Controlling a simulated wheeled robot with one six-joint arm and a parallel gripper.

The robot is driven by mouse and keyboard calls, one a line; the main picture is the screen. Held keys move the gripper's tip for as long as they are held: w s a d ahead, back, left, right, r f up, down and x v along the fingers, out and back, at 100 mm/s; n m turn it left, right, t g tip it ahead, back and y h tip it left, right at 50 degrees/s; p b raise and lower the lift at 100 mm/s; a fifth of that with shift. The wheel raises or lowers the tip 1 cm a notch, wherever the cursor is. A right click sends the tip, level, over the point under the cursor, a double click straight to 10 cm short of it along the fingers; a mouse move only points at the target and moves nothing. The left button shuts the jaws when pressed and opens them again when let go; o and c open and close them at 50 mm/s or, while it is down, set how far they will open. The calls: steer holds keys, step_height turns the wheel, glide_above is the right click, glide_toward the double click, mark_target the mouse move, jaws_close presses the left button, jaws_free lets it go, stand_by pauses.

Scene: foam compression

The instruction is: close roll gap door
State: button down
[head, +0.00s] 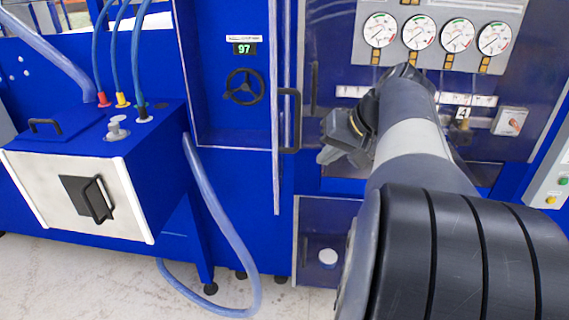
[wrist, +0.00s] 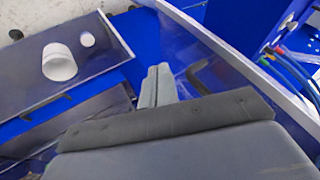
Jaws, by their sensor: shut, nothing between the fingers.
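The clear roll gap door with a pale metal edge (head: 276,180) stands out from the blue machine left of my gripper, apparently open. Its black bar handle (head: 289,120) is just right of that edge. My gripper (head: 325,154) is shut and empty, a little right of and below the handle in the head view. In the wrist view the fingertips of my gripper (wrist: 157,84) are together, and a dark handle (wrist: 198,77) on the clear panel (wrist: 235,72) is close to their right. No contact with the handle is visible.
A blue box with a white front (head: 40,185) and hoses stands at left. A gauge panel (head: 440,30) is behind my arm. A lower clear panel (head: 310,240) with a white round part shows below my gripper.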

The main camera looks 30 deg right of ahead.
mark_target(278, 181)
steer(key=shift+w+a+f+p, duration=0.3)
steer(key=shift+w+a+f, duration=0.6)
steer(key=shift+w+f, duration=0.3)
steer(key=shift+w+a+f+p, duration=0.3)
steer(key=shift+w+a+f, duration=0.55)
steer(key=shift+w+f, duration=0.3)
steer(key=shift+w+a+f+p, duration=0.3)
steer(key=shift+w+a+f, duration=0.6)
steer(key=shift+w+f, duration=0.3)
steer(key=shift+a, duration=0.1)
